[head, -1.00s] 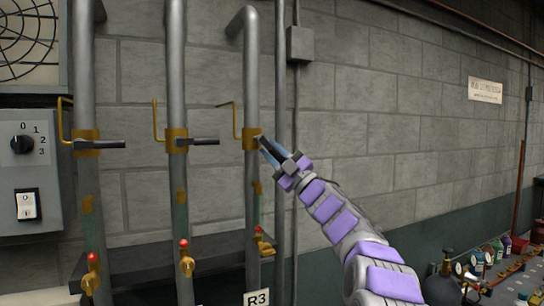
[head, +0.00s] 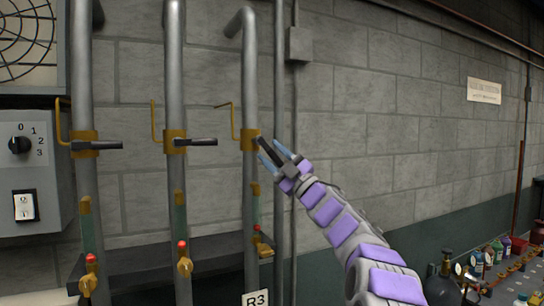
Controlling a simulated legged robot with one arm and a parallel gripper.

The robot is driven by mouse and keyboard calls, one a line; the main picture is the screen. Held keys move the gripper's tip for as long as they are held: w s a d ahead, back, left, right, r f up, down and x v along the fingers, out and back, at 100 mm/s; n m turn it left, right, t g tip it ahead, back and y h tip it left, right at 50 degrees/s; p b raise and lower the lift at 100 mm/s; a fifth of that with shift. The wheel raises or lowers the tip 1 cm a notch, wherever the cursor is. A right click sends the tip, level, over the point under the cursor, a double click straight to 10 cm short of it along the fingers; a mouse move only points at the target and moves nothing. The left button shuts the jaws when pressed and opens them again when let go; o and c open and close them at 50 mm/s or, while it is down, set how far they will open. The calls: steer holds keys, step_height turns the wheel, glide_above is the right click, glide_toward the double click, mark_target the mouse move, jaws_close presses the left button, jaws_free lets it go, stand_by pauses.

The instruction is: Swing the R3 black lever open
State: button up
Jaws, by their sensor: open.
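The R3 pipe (head: 250,90) is the rightmost of three thick grey pipes, with an R3 label (head: 256,299) low on it. Its brass valve collar (head: 250,138) carries a black lever (head: 267,151). This lever slants down to the right, unlike the level levers on the other two pipes. My gripper (head: 273,155) is open, with its blue fingertips on either side of the lever's outer part. The lever's far end is partly hidden by the gripper, and I cannot tell whether the fingers touch it.
The middle pipe's lever (head: 195,142) and left pipe's lever (head: 96,145) point right. A bent yellow handle (head: 230,117) rises beside the R3 collar. A thin pipe (head: 279,90) runs close behind my gripper. Bottles and gauges (head: 478,268) stand at lower right.

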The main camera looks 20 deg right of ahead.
steer(key=b+v, duration=0.1)
steer(key=v, duration=1.6)
steer(key=shift+b, duration=0.35)
steer(key=shift+d, duration=0.15)
